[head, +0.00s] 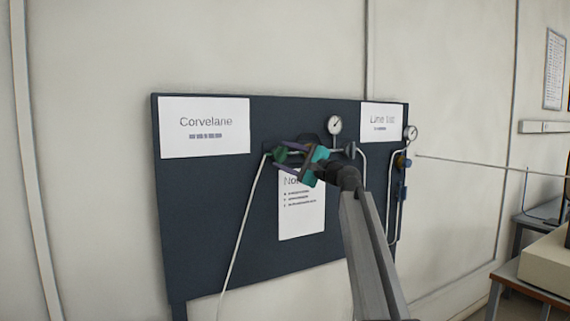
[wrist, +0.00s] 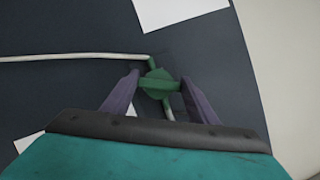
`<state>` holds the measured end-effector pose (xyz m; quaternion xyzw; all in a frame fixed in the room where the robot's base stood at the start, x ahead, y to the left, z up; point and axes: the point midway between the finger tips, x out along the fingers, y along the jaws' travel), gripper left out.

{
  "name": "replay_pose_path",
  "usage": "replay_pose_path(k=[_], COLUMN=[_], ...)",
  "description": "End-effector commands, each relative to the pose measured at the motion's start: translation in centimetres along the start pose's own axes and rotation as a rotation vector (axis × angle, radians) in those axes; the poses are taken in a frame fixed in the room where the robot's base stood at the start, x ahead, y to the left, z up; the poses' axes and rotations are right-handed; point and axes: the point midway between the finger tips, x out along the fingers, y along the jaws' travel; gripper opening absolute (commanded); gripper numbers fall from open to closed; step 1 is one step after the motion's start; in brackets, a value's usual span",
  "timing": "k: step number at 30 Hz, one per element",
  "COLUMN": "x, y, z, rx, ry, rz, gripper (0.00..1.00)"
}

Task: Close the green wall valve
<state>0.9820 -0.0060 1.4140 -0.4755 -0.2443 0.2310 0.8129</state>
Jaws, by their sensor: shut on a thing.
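The green wall valve (head: 280,155) is mounted on a dark blue wall panel (head: 210,230), with a pale pipe running down to the left from it. In the wrist view the valve's round green body and cross handle (wrist: 158,84) lie between the two purple fingers. My gripper (head: 284,154) is at the valve with its fingers on either side of the handle, shut on it. The wrist view also shows my gripper (wrist: 158,90) from behind its teal body. Parts of the valve near the fingers are hidden in the head view.
A round gauge (head: 334,125) sits right of the valve, and another gauge (head: 410,132) with a blue valve (head: 402,162) is at the panel's right edge. White sheets, such as the Corvelane sign (head: 205,142), hang on the panel. A bench (head: 540,285) stands at far right.

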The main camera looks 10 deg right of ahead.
Motion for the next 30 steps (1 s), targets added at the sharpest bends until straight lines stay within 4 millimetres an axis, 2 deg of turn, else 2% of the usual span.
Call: replay_pose_path(k=[9,15,30], x=[0.06,0.05,0.01], y=[0.0,0.01,0.04], z=[-0.05,-0.02,0.09], rx=[-0.263,-0.379,-0.463], ry=[-0.001,-0.001,-0.002], rz=[0.11,0.158,0.194], gripper=[0.31,0.31,0.31])
